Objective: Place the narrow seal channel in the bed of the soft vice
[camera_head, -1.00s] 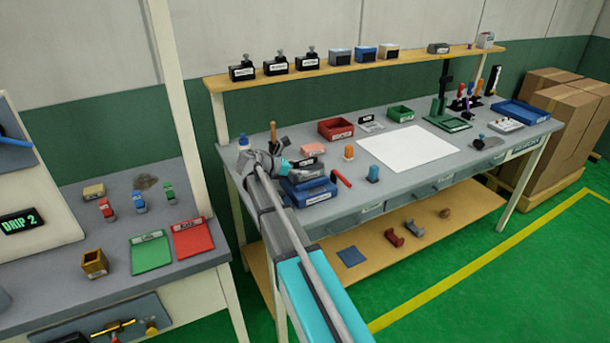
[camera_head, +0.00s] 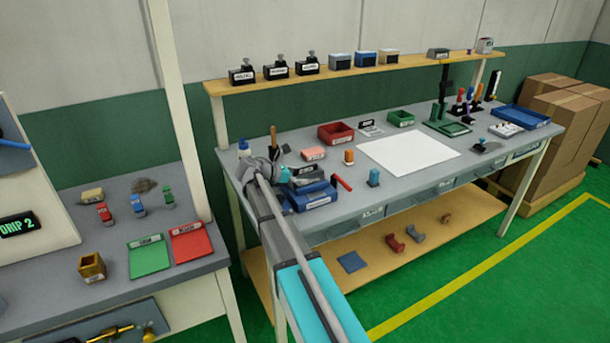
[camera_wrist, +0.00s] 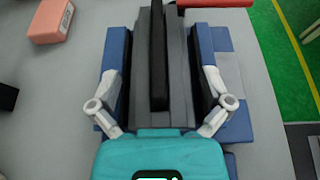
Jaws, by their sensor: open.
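The soft vice has a blue body (camera_head: 312,198) and stands at the left end of the long grey bench, partly hidden by my arm in the head view. In the wrist view its blue side (camera_wrist: 116,62) and the stepped grey part between the sides fill the middle. A long narrow black strip (camera_wrist: 158,60), which looks like the narrow seal channel, lies lengthwise along the grey middle. I cannot tell whether it is fully seated. My gripper (camera_wrist: 160,85) is open above the vice, one white-linked finger on each side of the strip, apart from it.
A red bar (camera_head: 342,182) sticks out beside the vice. A pink block (camera_head: 313,153), an orange-topped piece (camera_head: 349,157) and a blue piece (camera_head: 374,176) stand nearby. A white sheet (camera_head: 410,154) lies clear mid-bench. A red bin (camera_head: 336,133) stands behind.

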